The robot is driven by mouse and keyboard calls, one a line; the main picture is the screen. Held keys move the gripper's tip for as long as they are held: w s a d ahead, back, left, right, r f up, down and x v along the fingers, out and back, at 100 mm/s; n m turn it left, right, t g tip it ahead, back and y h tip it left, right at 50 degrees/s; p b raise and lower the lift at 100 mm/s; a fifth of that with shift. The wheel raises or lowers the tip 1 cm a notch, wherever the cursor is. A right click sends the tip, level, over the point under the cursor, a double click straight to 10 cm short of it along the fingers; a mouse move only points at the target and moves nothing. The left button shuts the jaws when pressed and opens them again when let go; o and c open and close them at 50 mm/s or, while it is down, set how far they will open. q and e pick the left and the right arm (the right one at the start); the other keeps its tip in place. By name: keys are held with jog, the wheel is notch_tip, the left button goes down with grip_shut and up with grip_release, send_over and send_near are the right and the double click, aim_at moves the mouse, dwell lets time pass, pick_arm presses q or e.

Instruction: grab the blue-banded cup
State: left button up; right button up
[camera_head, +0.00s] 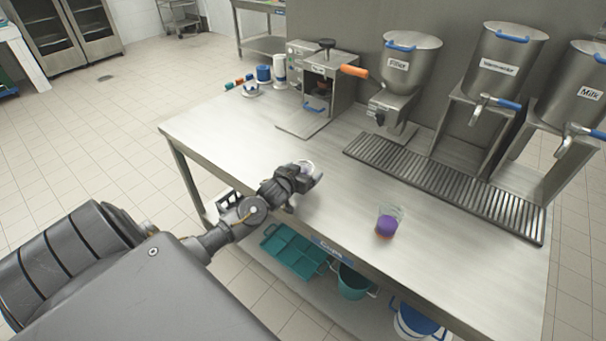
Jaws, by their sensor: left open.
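My left gripper (308,180) reaches in from the left over the near left part of the steel table (240,140). It is open. A small pale cup-like thing (307,166) shows just behind its fingers; most of it is hidden by the gripper, and I cannot see a blue band on it. I cannot tell whether the fingers touch it. A clear cup (390,221) with purple and orange on it stands upright near the front edge, to the right of and apart from the gripper. My right gripper is not in view.
Steel dispensers (405,70) stand along the back right, behind a slotted drip tray (440,185). A boxy machine (320,85) stands at the back left, with small blue and white items (264,73) beside it. The table middle is clear. Teal bins (295,250) sit on the shelf below.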

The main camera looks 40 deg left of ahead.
pick_arm(q)
jog(key=c, duration=1.2)
jog(key=shift+o, duration=0.2)
jog(key=shift+r+b, duration=0.3)
jog(key=shift+r, duration=0.3)
jog(key=s+a+r, duration=0.3)
jog(key=s+r, duration=0.9)
jog(key=s, duration=0.1)
jog(key=shift+s+a, duration=0.15)
jog(key=shift+s, duration=0.15)
